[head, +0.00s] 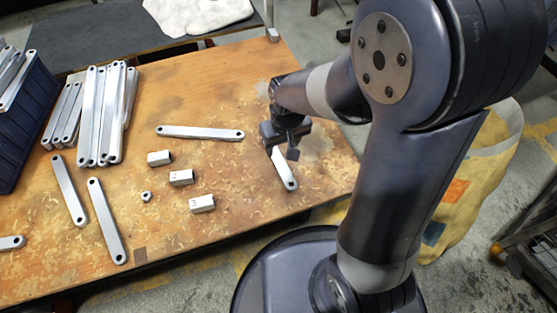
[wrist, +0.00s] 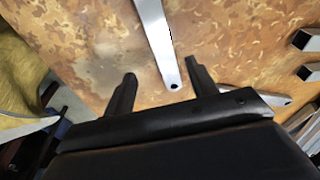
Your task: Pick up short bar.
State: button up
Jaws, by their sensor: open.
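A short flat silver bar (head: 284,172) with a hole near its end lies on the wooden table near its right edge. Its upper end is partly hidden by my gripper (head: 284,146) in the head view. In the wrist view the bar (wrist: 156,36) runs from the top edge down to a rounded end with a hole. My gripper (wrist: 163,82) is open and empty there, with one finger on each side of that end. The bar appears to lie on the table below the fingers; the exact height gap cannot be told.
A longer bar (head: 200,132) lies left of my gripper. Several square tube pieces (head: 181,177) and a small nut (head: 146,196) lie mid-table. More long bars (head: 103,220) lie at left, near stacked bars (head: 100,115) and a dark blue bin (head: 26,122).

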aim_at(278, 160)
jog(key=f+b, duration=0.1)
jog(key=f, duration=0.1)
jog(key=f+b, duration=0.1)
jog(key=f, duration=0.2)
jog(key=w+a+f+b, duration=0.1)
jog(key=f, duration=0.1)
jog(key=shift+f+b, duration=0.3)
jog(key=shift+b, duration=0.1)
jog(key=shift+r, duration=0.1)
jog(key=shift+c, duration=0.2)
grip_shut()
